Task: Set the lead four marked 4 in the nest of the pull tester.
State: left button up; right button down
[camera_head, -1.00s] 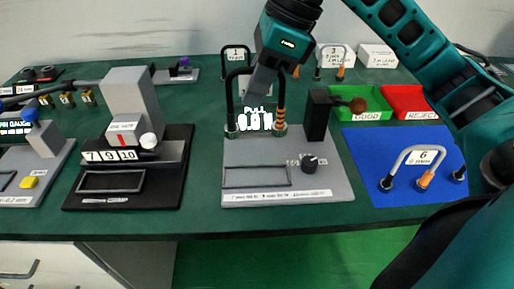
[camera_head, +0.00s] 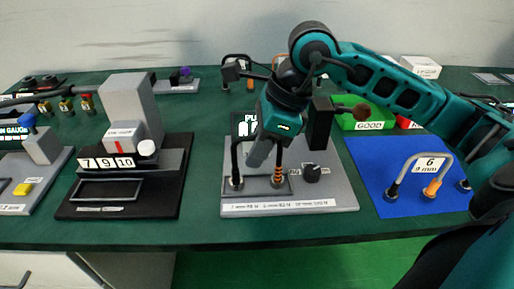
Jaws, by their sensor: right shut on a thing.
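The pull tester (camera_head: 330,202) is a grey plate at the front middle, with a shallow framed nest (camera_head: 262,193) and a dark knob. My right gripper (camera_head: 262,150) reaches in from the right and is shut on a dark lead (camera_head: 236,165) with an orange coiled leg (camera_head: 278,172). The lead stands upright, with its two lower ends at the nest; I cannot tell whether they touch its floor. My gripper hides the lead's top and any number on it. My left gripper is not in view.
The tester's dark block (camera_head: 320,122) stands close to the right of my gripper. A lead marked 6 (camera_head: 430,162) stands on a blue mat (camera_head: 385,205). A green GOOD tray (camera_head: 352,124) is behind. A black press (camera_head: 125,205) reading 7 9 10 stands left.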

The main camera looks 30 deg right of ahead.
jog(key=shift+f, duration=0.15)
jog(key=c, duration=1.1)
grip_release()
jog(key=shift+r, duration=0.35)
jog(key=p+v, duration=0.1)
jog(key=v, duration=0.9)
jog(key=shift+s+d+r+p, duration=0.1)
jog(key=shift+d+r+p, duration=0.1)
jog(key=shift+r+p, duration=0.15)
jog(key=shift+s+d+r, duration=0.1)
jog(key=shift+d+r, duration=0.05)
jog(key=shift+r, duration=0.3)
jog(key=shift+s, duration=0.1)
